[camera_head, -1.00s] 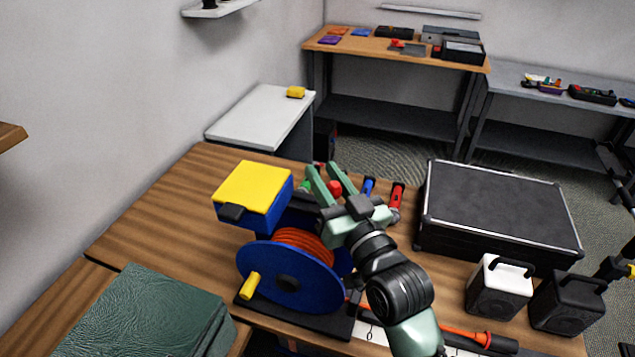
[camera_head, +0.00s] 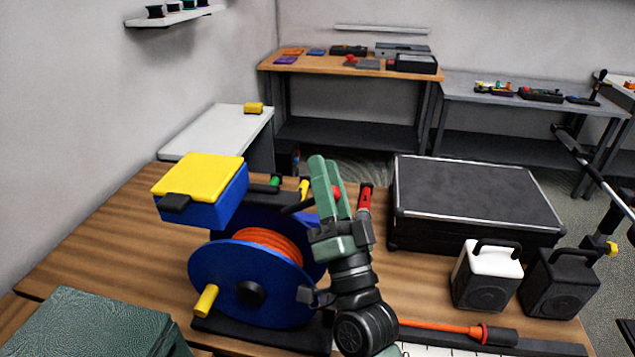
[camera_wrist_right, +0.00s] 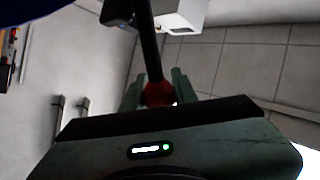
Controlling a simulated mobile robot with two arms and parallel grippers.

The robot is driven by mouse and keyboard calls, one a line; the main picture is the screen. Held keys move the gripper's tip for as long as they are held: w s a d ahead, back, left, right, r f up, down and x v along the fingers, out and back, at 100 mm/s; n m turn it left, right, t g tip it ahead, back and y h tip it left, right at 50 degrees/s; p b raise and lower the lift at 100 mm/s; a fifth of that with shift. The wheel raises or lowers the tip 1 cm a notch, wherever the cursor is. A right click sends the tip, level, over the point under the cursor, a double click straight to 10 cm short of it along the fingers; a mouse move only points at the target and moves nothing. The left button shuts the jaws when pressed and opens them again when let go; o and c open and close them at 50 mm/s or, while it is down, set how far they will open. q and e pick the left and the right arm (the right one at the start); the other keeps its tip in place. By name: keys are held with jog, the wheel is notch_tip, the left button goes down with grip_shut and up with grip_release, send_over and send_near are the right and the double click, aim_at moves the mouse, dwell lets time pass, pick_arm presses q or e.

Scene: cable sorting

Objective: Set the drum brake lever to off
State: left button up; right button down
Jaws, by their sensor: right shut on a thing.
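The cable drum (camera_head: 248,284) has blue flanges, orange cable and a yellow crank handle, and stands on a dark base on the wooden table. The brake lever (camera_wrist_right: 148,45) is a black rod with a red ball knob (camera_wrist_right: 158,93). In the right wrist view the knob sits between the fingers of my right gripper (camera_wrist_right: 157,88). My right gripper (camera_head: 326,180) is shut on the knob, just right of the drum; in the head view its fingers mostly hide the lever. I cannot tell the lever's setting. My left gripper is out of view.
A blue box with a yellow lid (camera_head: 203,178) is at the drum's upper left. A black case (camera_head: 475,195), a white speaker-like box (camera_head: 485,277) and a black one (camera_head: 560,284) stand to the right. A green case (camera_head: 85,325) is at the front left.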

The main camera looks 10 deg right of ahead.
jog(key=shift+d+f+m+h+b, duration=0.1)
jog(key=shift+f+m+h+b, duration=0.25)
jog(key=shift+m, duration=0.25)
jog(key=c, duration=1.1)
grip_release()
jog(key=shift+r, duration=0.1)
jog(key=shift+s, duration=0.1)
jog(key=b+v, duration=0.2)
jog(key=v, duration=0.5)
jog(key=shift+s+f, duration=0.2)
jog(key=shift+f, duration=0.15)
jog(key=shift+d, duration=0.1)
